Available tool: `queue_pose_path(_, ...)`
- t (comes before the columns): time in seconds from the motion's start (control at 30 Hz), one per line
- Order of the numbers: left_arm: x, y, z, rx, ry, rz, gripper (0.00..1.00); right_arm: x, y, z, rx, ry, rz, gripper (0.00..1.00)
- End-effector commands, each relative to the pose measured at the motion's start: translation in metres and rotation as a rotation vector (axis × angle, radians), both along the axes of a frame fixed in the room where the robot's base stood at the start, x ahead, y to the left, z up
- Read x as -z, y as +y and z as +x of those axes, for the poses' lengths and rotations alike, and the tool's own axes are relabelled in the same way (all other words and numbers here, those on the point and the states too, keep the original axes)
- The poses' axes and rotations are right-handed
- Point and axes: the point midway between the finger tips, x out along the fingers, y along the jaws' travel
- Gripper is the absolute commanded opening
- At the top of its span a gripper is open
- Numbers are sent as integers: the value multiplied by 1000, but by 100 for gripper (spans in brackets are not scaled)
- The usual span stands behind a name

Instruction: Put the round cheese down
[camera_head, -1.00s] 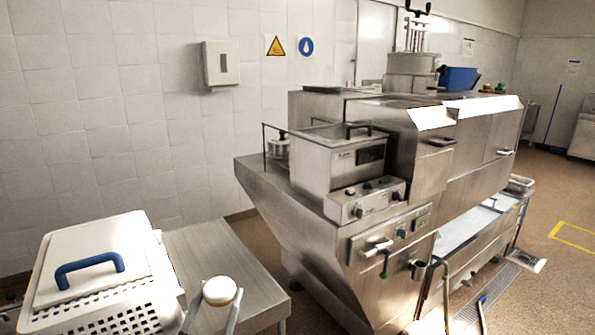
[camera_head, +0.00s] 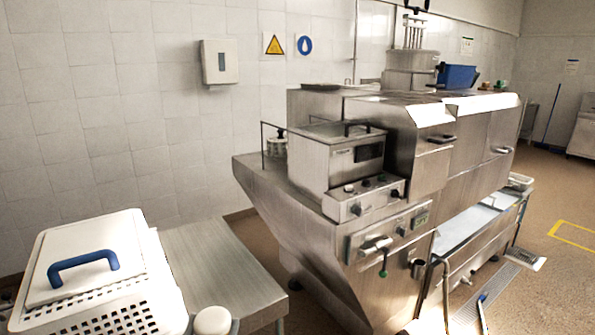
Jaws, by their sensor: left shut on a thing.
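The round cheese (camera_head: 212,319) is a small pale, cream-white disc at the bottom edge of the head view. My left gripper (camera_head: 212,327) is shut on it, with a fingertip showing on either side; the rest of the gripper is cut off by the frame. The cheese shows in front of the near part of a grey metal table (camera_head: 215,262), just right of a white perforated basket (camera_head: 160,312). I cannot tell whether it touches the table. My right gripper is not in view.
The basket has a white lid (camera_head: 85,255) with a blue handle (camera_head: 84,268). The table top right of the basket is bare. A large steel machine (camera_head: 300,220) stands to the right, beyond a gap of floor. A tiled wall is behind.

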Motion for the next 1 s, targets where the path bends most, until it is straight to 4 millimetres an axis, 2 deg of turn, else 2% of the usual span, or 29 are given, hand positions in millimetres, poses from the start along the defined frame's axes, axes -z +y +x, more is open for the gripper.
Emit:
queue_pose_path(0.03,2,1,-14,-11,3,-3,4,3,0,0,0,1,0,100)
queue_pose_path(0.1,0,3,-30,-27,3,-3,4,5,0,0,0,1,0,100)
queue_pose_path(0.3,-9,10,-63,-72,-3,11,4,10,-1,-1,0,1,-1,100)
queue_pose_path(0.5,-16,15,-78,-95,-7,23,4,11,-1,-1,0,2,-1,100)
queue_pose_path(0.67,-17,15,-80,-98,-8,24,4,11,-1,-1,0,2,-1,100)
queue_pose_path(1.0,-17,15,-79,-97,-7,24,4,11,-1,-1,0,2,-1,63)
